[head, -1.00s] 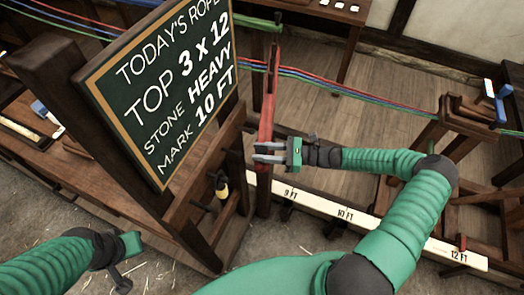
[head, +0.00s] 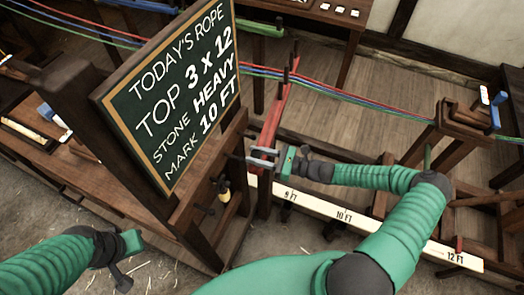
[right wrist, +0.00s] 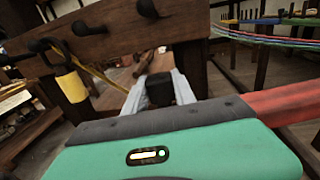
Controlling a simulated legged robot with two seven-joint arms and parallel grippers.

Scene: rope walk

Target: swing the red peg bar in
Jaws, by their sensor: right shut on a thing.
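The red peg bar (head: 274,118) runs away from the dark post beside the chalkboard, and its far end reaches the coloured ropes. Dark pegs stand up from it near the ropes. My right gripper (head: 262,158) is at the bar's near end, shut on it. In the right wrist view, the fingers (right wrist: 160,92) close around a dark block, and the red bar shows at the right edge (right wrist: 288,104). The red, blue and green ropes (head: 350,95) pass at the bar's far end; whether they sit between pegs is unclear. My left gripper (head: 122,262) is low at left, away from the bar.
The chalkboard (head: 172,92) on its wooden stand is close left of the bar. A white marked rail (head: 365,224) lies below my right arm. A wooden stand (head: 468,125) carries the ropes at right. Open floor (head: 330,125) lies between the bar and that stand.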

